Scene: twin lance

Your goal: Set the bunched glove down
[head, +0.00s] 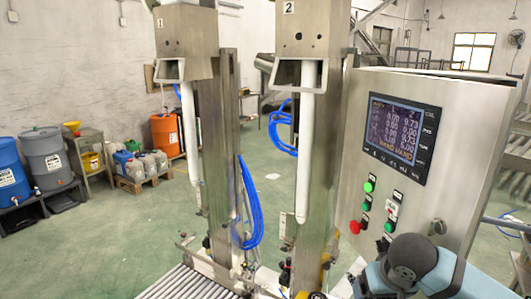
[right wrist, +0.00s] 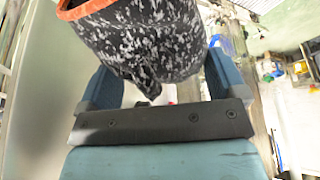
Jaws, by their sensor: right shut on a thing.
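The bunched glove (right wrist: 150,40) is black with white speckles and has an orange cuff edge. It fills the upper middle of the right wrist view. My right gripper (right wrist: 160,78) is shut on it, with the glove between its two blue fingers. A narrow dark tip of the glove hangs toward the gripper's palm. The cuff is cut off by the top of the picture. The glove does not show in the head view. My left gripper is in neither view.
A control cabinet (head: 345,170) with a screen (head: 398,135) and buttons stands close at the right. Two steel columns with white lance tubes (head: 309,140) stand in the middle, above a roller conveyor (head: 185,284). Drums (head: 48,155) stand at the left. Green floor (head: 130,235) is open between.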

